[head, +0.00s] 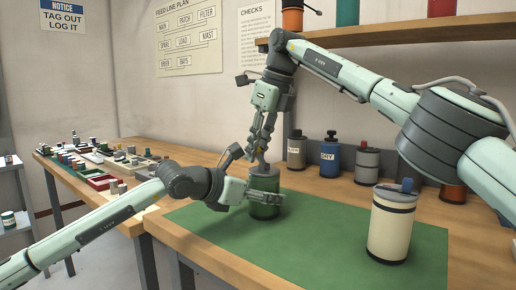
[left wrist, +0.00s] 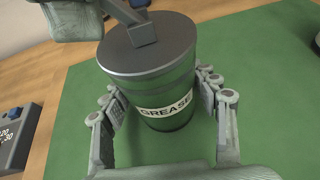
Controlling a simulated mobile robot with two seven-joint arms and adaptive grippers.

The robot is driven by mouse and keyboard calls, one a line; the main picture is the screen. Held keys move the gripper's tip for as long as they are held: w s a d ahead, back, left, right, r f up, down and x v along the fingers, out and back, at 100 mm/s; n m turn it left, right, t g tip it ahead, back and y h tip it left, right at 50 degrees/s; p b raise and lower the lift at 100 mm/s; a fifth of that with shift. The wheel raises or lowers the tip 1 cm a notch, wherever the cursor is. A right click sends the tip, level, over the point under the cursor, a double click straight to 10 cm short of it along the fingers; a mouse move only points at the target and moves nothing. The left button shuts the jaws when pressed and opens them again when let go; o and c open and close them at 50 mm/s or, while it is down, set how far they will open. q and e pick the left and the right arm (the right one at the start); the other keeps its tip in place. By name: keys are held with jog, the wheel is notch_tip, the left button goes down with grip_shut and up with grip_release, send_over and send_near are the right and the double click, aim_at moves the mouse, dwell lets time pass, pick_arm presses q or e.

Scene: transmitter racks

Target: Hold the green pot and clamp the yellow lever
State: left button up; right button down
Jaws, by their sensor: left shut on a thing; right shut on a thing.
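The green pot (head: 264,183) has a grey lid and stands upright on the green mat (head: 330,245). In the left wrist view the pot (left wrist: 178,77) carries a "GREASE" label. My left gripper (head: 264,202) is shut around its body, with fingers on both sides. My right gripper (head: 261,157) points down from above and is shut at the lever on the pot's lid. In the left wrist view the grey base of this lever (left wrist: 141,33) shows on the lid; its upper end runs to the top edge. No yellow shows on it; the gripped part is hidden.
A cream can (head: 390,228) with a blue lever stands at the mat's right. Behind are a blue "DRY" can (head: 330,158), a grey can (head: 367,165) and others. A shelf (head: 400,30) runs above. Trays of small parts (head: 97,180) lie at left. The mat's front is clear.

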jog(key=shift+h, duration=0.3)
jog(key=c, duration=1.4)
grip_release()
jog(key=shift+o, duration=0.2)
jog(key=shift+r, duration=0.5)
jog(key=shift+s+d, duration=0.3)
jog(key=shift+d, duration=0.3)
jog(key=s+d, duration=0.6)
jog(key=d, duration=0.2)
jog(key=shift+s+d, duration=0.3)
jog(key=shift+d, duration=0.05)
